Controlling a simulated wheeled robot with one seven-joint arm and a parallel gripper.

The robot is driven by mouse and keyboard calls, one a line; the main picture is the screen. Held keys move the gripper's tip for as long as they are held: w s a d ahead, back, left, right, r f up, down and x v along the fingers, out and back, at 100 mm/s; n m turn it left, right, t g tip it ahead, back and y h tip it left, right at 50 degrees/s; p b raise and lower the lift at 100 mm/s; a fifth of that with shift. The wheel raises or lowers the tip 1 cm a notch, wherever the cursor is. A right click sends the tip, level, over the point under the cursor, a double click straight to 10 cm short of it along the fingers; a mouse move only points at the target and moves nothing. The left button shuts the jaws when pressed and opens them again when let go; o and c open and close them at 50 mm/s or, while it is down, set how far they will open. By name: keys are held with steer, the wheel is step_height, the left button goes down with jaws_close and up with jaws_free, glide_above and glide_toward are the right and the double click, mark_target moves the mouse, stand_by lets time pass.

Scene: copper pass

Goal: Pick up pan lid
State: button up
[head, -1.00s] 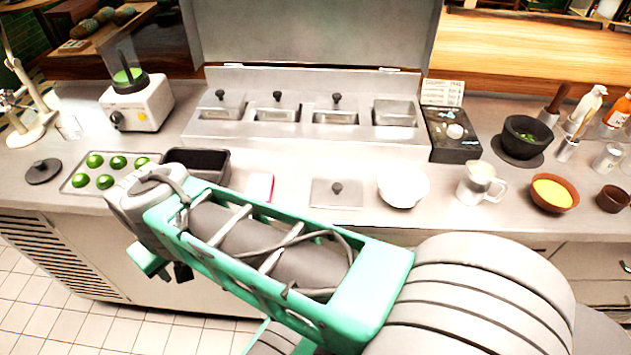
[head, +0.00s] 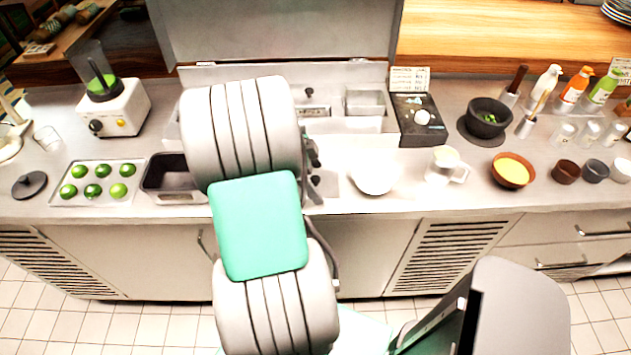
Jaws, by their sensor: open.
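The pan lid (head: 328,192) is a flat steel rectangle with a dark knob. It lies on the counter in front of the pan unit, left of the white bowl. My arm hides most of it in the head view; only its right part shows beside the arm. My gripper is hidden behind my own arm, so its fingers and their distance from the lid cannot be seen. Small dark parts show at the arm's right edge near the lid; I cannot tell what all of them are.
The white bowl (head: 374,179) stands close right of the lid. The pan unit (head: 350,122) with its raised cover is behind. A dark pan (head: 172,178) and a tray of limes (head: 76,199) lie left. A jug (head: 441,168) and a black box (head: 421,121) stand right.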

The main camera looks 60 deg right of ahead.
steer(key=shift+f, duration=0.25)
steer(key=c, duration=1.2)
steer(key=shift+c, duration=0.3)
steer(key=shift+r, duration=0.15)
